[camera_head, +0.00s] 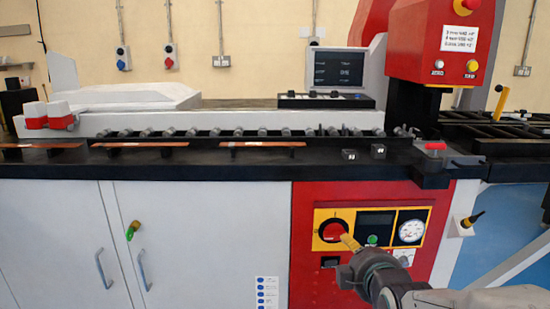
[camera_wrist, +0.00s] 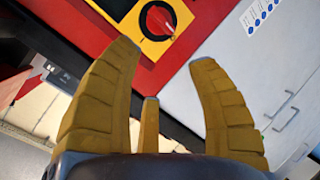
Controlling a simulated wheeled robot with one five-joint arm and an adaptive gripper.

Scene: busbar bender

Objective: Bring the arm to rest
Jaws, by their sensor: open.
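My gripper (camera_head: 349,241) is in front of the red control panel of the bender, just below and right of the red rotary switch (camera_head: 334,231). In the wrist view my gripper (camera_wrist: 165,55) has its yellow fingers spread wide with nothing between them. The rotary switch (camera_wrist: 159,20) shows beyond the fingertips on its yellow plate, apart from the fingers. My arm comes in from the lower right of the head view.
The panel also holds a green button (camera_head: 372,239) and a round gauge (camera_head: 411,231). White cabinet doors (camera_head: 60,240) with handles stand to the left. Above is the black bench edge (camera_head: 200,165) with copper bars (camera_head: 262,144).

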